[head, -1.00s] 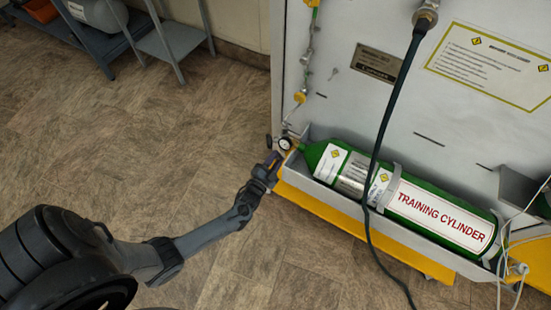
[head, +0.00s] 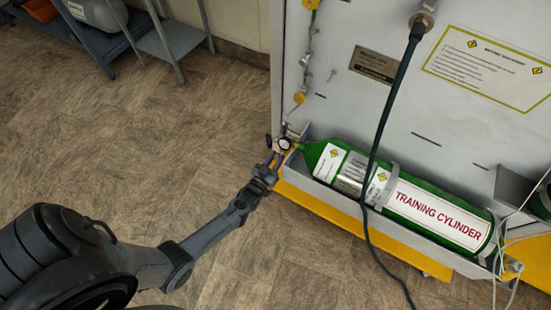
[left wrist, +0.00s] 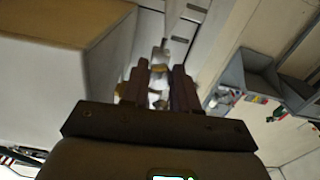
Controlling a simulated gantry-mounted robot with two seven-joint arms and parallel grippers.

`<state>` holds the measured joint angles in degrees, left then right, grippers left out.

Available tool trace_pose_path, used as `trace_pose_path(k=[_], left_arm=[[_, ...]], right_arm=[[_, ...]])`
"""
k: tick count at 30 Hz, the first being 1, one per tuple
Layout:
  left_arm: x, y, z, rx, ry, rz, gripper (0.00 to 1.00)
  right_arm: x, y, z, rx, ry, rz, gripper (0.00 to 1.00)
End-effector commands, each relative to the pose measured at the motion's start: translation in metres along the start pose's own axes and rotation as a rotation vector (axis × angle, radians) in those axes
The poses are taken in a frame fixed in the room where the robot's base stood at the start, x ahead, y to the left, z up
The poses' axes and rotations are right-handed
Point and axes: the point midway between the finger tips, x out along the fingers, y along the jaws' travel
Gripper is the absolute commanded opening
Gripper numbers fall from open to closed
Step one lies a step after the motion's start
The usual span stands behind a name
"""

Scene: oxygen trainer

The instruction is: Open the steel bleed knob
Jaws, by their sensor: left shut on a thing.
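My left gripper (head: 274,160) is at the valve end of the green training cylinder (head: 331,161), just below the round pressure gauge (head: 285,144). In the left wrist view its two fingers (left wrist: 158,92) stand a little apart, with a small pale metal part between them. I take this part to be the steel bleed knob (left wrist: 156,97); it is mostly hidden by the fingers and too small to read its turn. The gripper is shut on it. My right gripper is not in view.
A pipe with yellow fittings (head: 299,97) runs up the panel's left edge. A dark hose (head: 385,120) hangs in front of the cylinder. The cylinder lies in a grey tray with a yellow base (head: 330,206).

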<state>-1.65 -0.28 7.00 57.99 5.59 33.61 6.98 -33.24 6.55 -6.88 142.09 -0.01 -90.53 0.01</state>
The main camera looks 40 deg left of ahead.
Motion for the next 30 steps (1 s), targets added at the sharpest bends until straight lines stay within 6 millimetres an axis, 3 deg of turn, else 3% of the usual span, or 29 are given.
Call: trace_pose_path(k=[12, 28, 29, 30], left_arm=[[-0.0005, 0.0002, 0.0015, -0.187, -0.005, -0.001, 0.0], [-0.0006, -0.0001, 0.0018, -0.21, -0.005, -0.002, 0.0], [-0.0007, -0.0001, 0.0018, -0.209, -0.005, -0.002, 0.32], [-0.0006, -0.0001, 0.0018, -0.209, -0.005, -0.002, 0.38]], right_arm=[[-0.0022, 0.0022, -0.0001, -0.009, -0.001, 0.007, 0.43], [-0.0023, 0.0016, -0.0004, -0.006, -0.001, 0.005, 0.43], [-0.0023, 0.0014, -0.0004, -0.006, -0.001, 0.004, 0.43], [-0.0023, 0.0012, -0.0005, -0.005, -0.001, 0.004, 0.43]])
